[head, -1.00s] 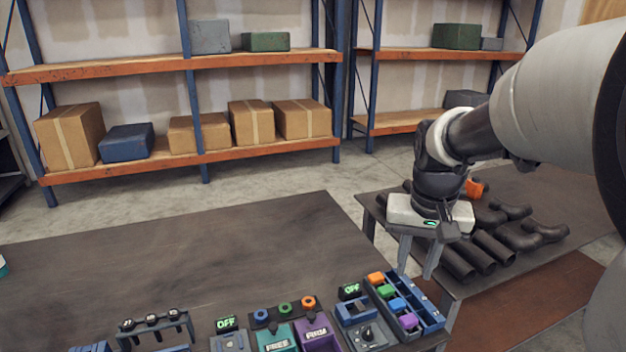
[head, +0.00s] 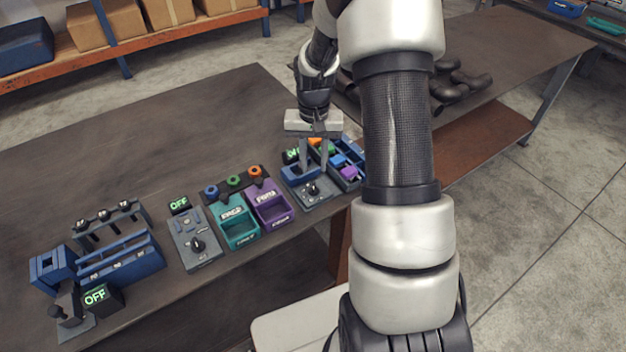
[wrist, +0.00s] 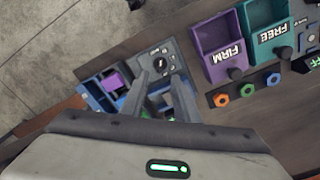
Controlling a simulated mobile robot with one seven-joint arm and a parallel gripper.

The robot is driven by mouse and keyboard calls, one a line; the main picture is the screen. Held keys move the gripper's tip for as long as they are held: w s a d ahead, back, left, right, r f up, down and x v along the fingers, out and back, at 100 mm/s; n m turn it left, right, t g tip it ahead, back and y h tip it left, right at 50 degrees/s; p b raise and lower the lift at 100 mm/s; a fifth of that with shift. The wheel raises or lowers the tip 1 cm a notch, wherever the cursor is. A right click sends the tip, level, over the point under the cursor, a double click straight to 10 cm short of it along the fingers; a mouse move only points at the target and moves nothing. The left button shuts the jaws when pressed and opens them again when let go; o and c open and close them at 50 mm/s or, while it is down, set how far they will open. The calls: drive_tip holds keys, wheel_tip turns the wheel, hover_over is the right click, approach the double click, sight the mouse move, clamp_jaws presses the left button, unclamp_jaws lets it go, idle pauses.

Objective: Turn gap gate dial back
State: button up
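A black dial (head: 313,188) sits on a grey plate at the right end of the front row on the bench. The dial also shows in the wrist view (wrist: 160,65), just ahead of my fingertips, with pale marks around it. A blue gate-like block (head: 298,173) stands behind the dial on the same unit. A second black dial (head: 197,243) is on another grey plate further left. The pictures do not label which dial is the gap gate's. My gripper (head: 314,168) points down above the right unit, fingers apart, with nothing seen between them. Contact with the dial is not visible.
A blue tray (head: 347,160) with coloured blocks is close on the right. Purple (head: 273,208) and teal (head: 238,225) bins stand to the left.

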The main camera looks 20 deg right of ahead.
sight(313, 186)
wheel_tip(313, 186, down, 8)
drive_tip(key=shift+r, duration=0.1)
drive_tip(key=shift+c, duration=0.4)
clamp_jaws()
